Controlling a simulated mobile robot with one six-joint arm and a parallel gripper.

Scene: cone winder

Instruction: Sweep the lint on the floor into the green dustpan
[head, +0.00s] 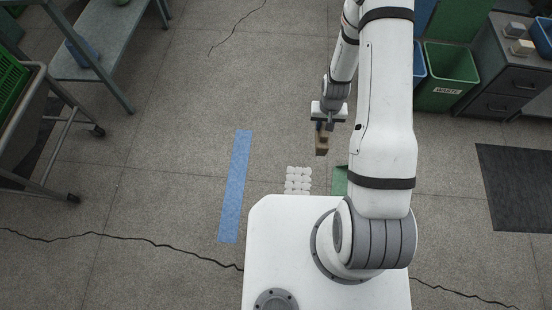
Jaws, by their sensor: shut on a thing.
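White lint (298,180) lies on the floor in a compact patch of several small clumps, just beyond the front edge of my white base. A green piece (340,181) shows right of the lint; it looks like part of the dustpan, and the rest is hidden behind my arm and base. My gripper (324,122) is above the lint in the picture and a little to its right. It is shut on a small brown block-like brush (321,142), which is apart from the lint in the picture. Its bristles are too small to make out.
A blue tape strip (235,185) lies on the floor left of the lint. A green waste bin (448,78) and a grey drawer cabinet (499,75) stand at the upper right, with a dark mat (517,180) below. A wheeled rack (55,150) is at left.

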